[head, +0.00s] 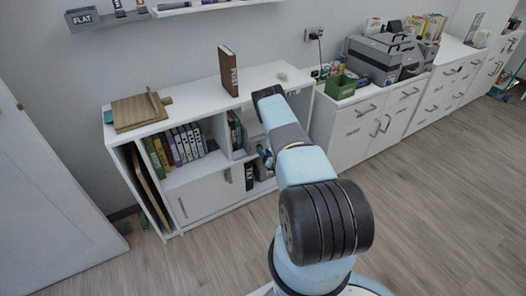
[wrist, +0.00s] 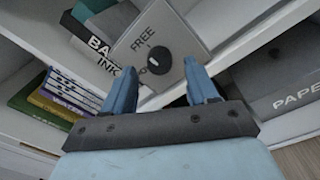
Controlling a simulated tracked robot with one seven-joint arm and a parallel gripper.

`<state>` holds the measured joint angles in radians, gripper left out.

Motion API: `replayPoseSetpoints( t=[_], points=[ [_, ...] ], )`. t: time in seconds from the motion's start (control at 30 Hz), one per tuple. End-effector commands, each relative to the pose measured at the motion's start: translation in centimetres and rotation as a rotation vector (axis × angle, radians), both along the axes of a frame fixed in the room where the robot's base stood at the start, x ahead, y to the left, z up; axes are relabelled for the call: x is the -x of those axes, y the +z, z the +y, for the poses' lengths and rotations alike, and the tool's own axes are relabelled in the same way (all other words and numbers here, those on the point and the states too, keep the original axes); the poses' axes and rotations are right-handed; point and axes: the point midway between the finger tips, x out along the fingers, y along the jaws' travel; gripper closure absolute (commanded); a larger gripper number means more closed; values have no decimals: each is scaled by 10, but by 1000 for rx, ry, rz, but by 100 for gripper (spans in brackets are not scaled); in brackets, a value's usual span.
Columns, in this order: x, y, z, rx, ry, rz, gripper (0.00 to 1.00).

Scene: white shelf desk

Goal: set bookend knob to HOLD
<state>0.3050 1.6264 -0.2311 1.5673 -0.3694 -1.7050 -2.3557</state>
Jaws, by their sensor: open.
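The bookend (wrist: 172,28) is a light grey plate in a shelf compartment, tilted in the wrist view. Its round black knob (wrist: 158,60) has a small white mark, and the word FREE is printed above it. Another label at the knob's lower left is mostly hidden by a finger. My gripper (wrist: 160,67) is open, with one blue finger on each side of the knob; I cannot tell if they touch it. In the head view my gripper (head: 264,157) is at the open right compartment of the white shelf desk (head: 185,112), and the knob is hidden.
A book or box marked BANK INK (wrist: 92,38) leans left of the bookend. Several thin books (wrist: 72,90) lie at the left, and a grey PAPER box (wrist: 285,80) is at the right.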

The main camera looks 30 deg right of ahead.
Motion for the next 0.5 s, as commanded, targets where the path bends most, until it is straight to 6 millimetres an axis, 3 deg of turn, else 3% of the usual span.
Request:
replayPoseSetpoints(
  t=[0.2,0.5],
  points=[
    [-20,0,1,0,0,0,42],
    [-24,0,2,0,-1,1,42]
  ],
)
